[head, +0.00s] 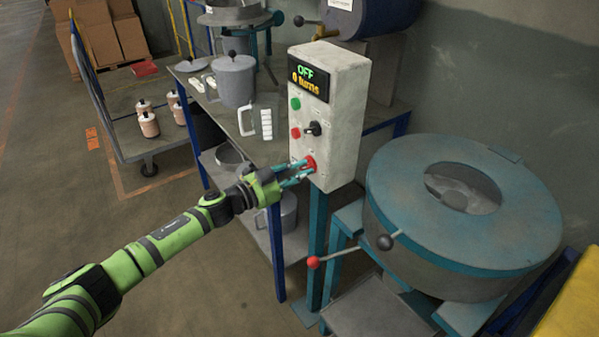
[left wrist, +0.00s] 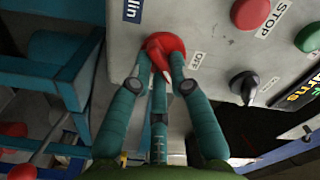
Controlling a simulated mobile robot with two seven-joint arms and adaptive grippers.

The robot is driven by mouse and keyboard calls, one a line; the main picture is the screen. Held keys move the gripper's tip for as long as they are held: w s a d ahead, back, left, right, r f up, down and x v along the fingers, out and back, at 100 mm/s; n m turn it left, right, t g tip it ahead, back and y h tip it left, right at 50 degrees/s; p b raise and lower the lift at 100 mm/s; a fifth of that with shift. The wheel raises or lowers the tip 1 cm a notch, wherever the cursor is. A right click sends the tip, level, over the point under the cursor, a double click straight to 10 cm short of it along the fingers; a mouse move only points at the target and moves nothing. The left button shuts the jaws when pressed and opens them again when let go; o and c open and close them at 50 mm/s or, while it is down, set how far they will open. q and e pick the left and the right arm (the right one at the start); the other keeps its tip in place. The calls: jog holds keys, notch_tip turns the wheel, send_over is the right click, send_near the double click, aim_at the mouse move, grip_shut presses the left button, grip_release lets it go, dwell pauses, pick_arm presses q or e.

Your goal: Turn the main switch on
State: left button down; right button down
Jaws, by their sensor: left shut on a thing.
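The control box (head: 340,110) is pale and worn, on a blue-green post. Its display (head: 307,77) reads OFF in green over an orange line starting with 0. The red main switch (head: 311,161) is low on the front face; in the left wrist view the red knob (left wrist: 166,44) sits beside a label reading OFF. My left gripper (head: 303,172) is shut on this red knob, its blue-green fingers (left wrist: 160,65) around it. The fingers hide part of the knob, and I cannot tell its exact angle. My right gripper is not in view.
Above the switch are a black knob (head: 313,128), a red STOP button (head: 295,133) and a green button (head: 295,104). A round blue-green machine (head: 460,215) with a red-ended lever (head: 313,262) stands right. A shelf table with pots (head: 233,80) stands behind my arm.

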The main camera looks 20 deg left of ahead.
pick_arm(q)
jog(key=shift+f+m+b, duration=0.1)
jog(key=shift+m+b, duration=1)
jog(key=shift+m, duration=3.1)
jog(key=c, duration=1.1)
grip_release()
jog(key=shift+c, duration=0.2)
jog(key=v, duration=1.2)
